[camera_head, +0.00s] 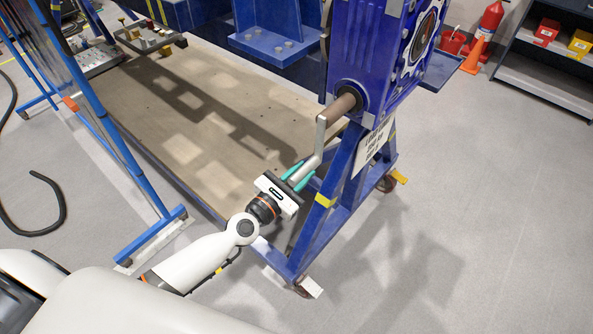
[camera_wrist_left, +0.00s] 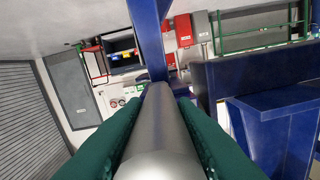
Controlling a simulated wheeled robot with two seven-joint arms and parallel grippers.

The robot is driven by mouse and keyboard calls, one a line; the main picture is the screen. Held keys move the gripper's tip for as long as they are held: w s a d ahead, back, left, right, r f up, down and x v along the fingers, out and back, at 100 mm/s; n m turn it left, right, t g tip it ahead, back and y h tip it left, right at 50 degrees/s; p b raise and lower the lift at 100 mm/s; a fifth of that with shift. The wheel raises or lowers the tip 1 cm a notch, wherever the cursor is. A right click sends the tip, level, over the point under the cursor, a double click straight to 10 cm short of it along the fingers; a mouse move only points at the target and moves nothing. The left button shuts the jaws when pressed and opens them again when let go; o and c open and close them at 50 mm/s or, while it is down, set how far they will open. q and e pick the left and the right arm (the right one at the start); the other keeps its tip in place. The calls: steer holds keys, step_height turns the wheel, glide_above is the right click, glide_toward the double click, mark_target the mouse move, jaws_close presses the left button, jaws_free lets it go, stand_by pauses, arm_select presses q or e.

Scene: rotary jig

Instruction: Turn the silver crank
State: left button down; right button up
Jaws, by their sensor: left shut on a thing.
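The silver crank (camera_head: 320,135) sits on the end of a brown shaft (camera_head: 341,108) that sticks out of the blue rotary jig (camera_head: 365,50). Its arm hangs down from the shaft and bends toward my left gripper. My left gripper (camera_head: 300,176), with green fingers, is shut on the crank's lower end, the handle. In the left wrist view the silver handle (camera_wrist_left: 160,130) runs lengthwise between the two green fingers, which lie along both sides of it. My right gripper is not in view.
The jig stands on a blue wheeled frame (camera_head: 315,240) with a brown deck (camera_head: 180,110). A blue rack (camera_head: 110,140) stands at the left. An orange cone (camera_head: 475,55) and a red extinguisher (camera_head: 490,22) are at the back right. The floor at the right is clear.

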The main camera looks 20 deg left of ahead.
arm_select(q)
steer(key=shift+s+d+f, duration=0.15)
steer(key=shift+d+f, duration=0.05)
steer(key=c, duration=1.3)
jaws_free()
steer(key=shift+o, duration=0.7)
steer(key=shift+r, duration=0.15)
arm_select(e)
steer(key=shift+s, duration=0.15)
